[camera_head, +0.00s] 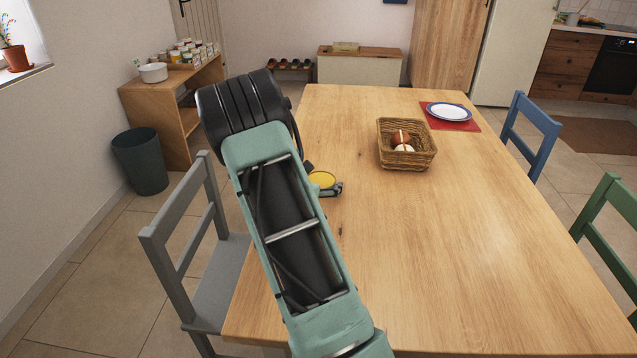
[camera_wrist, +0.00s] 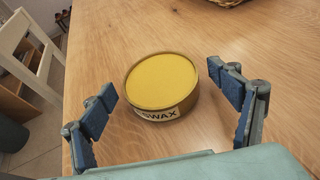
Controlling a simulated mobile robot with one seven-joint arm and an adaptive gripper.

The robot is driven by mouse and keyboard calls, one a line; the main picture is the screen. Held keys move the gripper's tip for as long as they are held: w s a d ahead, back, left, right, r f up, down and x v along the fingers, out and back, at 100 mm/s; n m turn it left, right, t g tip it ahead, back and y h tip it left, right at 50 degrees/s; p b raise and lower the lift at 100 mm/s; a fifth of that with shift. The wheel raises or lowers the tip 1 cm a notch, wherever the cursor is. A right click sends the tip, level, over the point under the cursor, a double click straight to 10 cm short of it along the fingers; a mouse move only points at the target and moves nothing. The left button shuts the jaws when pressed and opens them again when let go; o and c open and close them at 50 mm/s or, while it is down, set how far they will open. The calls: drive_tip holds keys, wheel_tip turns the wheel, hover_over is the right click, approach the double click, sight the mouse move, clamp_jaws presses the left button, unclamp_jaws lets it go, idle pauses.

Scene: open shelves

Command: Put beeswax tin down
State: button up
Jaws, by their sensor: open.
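The beeswax tin (camera_wrist: 163,82) is round and low, with a yellow top and a label reading "WAX" on its side. It stands upright on the wooden table (camera_wrist: 240,40). In the head view the tin (camera_head: 322,179) shows beside my arm, near the table's left edge, partly hidden by the arm. My gripper (camera_wrist: 175,108) is open, with one blue-padded finger to the left of the tin and one to the right. Gaps show between the fingers and the tin. In the head view only a small part of my gripper shows beside the tin.
A wicker basket (camera_head: 410,163) with a few round items stands farther back on the table. A plate (camera_head: 449,112) lies on a red mat (camera_head: 470,125) beyond it. Grey (camera_head: 175,245), blue (camera_head: 535,125) and green (camera_head: 600,225) chairs surround the table. Its right and front areas are clear.

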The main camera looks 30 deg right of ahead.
drive_tip(key=p+v, duration=0.1)
drive_tip(key=v, duration=1)
drive_tip(key=shift+s+a+r, duration=0.2)
drive_tip(key=shift+r, duration=0.05)
drive_tip(key=shift+s+a, duration=0.1)
drive_tip(key=shift+a, duration=0.05)
